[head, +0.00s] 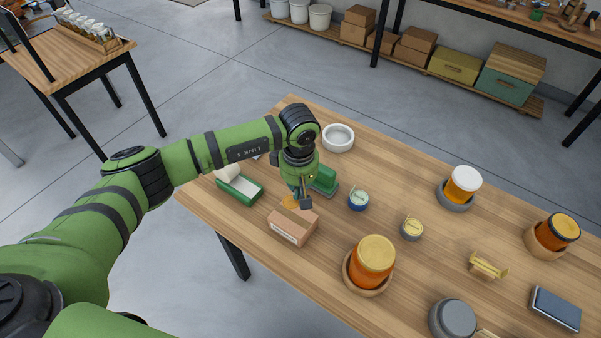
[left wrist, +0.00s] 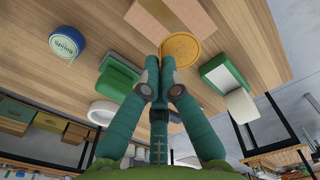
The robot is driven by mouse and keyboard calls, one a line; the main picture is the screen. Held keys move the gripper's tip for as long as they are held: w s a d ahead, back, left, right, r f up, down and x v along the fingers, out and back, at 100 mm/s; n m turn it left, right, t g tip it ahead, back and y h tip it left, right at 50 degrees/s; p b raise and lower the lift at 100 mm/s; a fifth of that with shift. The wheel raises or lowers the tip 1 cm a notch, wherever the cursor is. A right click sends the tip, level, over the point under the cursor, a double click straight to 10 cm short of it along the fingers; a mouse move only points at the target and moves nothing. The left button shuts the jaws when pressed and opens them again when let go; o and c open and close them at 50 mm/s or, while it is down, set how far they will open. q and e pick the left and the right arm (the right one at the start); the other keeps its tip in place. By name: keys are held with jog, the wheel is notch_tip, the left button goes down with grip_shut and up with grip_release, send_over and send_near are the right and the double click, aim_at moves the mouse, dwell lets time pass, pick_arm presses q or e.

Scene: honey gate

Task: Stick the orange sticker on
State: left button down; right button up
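The orange sticker (head: 290,201) is a round disc at the tips of my left gripper (head: 303,203). In the left wrist view the disc (left wrist: 184,48) shows at the fingertips, which are closed together on its edge (left wrist: 161,60). A small cardboard box (head: 292,226) with a white label strip on its front stands just below the gripper in the head view. The box also shows at the top of the left wrist view (left wrist: 172,14). The disc appears apart from the box, but the exact gap is hard to tell. My right gripper is out of view.
A green-and-white open box (head: 240,188), a green block (head: 326,180), a white bowl (head: 338,138) and a blue tin (head: 358,200) surround the gripper. A large honey jar (head: 374,259) stands to the right. Free table lies between the several scattered things.

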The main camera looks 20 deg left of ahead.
pick_arm(q)
jog(key=b, duration=0.7)
send_over(300, 213)
notch_tip(300, 213, down, 6)
jog(key=shift+f, duration=0.1)
jog(key=shift+f+b, duration=0.2)
jog(key=shift+b, duration=0.2)
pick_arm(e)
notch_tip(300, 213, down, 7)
pick_arm(q)
jog(key=shift+s+f+b, duration=0.1)
jog(key=shift+f+b, duration=0.4)
jog(key=shift+b, duration=0.05)
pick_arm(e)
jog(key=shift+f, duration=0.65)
pick_arm(q)
jog(key=c, duration=1.4)
grip_release()
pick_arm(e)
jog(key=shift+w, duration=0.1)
pick_arm(q)
jog(key=shift+o, duration=0.2)
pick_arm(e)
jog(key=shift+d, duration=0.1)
pick_arm(q)
jog(key=shift+r, duration=0.1)
notch_tip(300, 213, up, 12)
